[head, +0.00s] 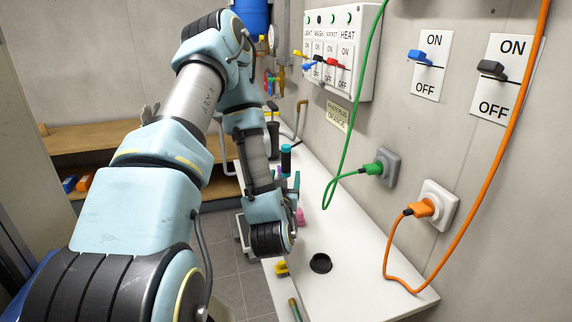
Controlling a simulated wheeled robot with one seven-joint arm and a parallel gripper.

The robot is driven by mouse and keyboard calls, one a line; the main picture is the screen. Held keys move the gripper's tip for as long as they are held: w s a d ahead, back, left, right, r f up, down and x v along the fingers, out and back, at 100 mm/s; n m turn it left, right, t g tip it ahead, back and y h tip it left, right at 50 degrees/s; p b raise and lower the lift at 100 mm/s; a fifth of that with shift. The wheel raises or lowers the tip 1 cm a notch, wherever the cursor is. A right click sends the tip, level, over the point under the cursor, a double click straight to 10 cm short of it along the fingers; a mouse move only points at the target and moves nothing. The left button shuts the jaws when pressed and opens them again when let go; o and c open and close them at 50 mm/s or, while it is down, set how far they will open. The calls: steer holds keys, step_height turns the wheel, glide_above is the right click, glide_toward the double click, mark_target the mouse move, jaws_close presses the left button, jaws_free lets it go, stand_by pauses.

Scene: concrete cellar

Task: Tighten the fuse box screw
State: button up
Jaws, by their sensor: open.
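The fuse box (338,50) is a white box high on the right-hand wall. My arm reaches in from the lower left and folds down over the bench. My gripper (291,190) is open, low over the bench beyond my wrist, mostly hidden and well below the fuse box. A dark and teal upright handle (286,160), perhaps a screwdriver, shows just behind it; I cannot tell whether they touch.
The white bench (350,285) runs along the wall, with a black round piece (321,263) and a yellow piece (281,269) on it. Green (374,168) and orange (421,208) plugs sit in wall sockets, their cables hanging in front. Two ON/OFF switches (431,65) are at right.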

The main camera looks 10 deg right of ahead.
mark_target(286, 165)
steer(key=b, duration=0.1)
steer(key=w+b, duration=0.1)
steer(key=b, duration=0.1)
steer(key=shift+w+d+f, duration=0.15)
steer(key=shift+w+f, duration=0.1)
steer(key=shift+w+d+b, duration=0.15)
steer(key=shift+w+b, duration=0.4)
steer(key=shift+b, duration=0.3)
steer(key=w+p, duration=0.1)
steer(key=w, duration=0.1)
steer(key=w+d+r+p, duration=0.1)
steer(key=shift+w+p, duration=0.25)
steer(key=shift+p, duration=0.05)
steer(key=p+x, duration=0.2)
steer(key=x, duration=0.1)
steer(key=shift+w+a+r, duration=0.1)
steer(key=shift+w+a, duration=0.05)
steer(key=shift+w, duration=0.05)
steer(key=shift+w+d+f+p, duration=0.2)
steer(key=shift+w+p, duration=0.1)
steer(key=shift+w, duration=0.2)
jaws_close()
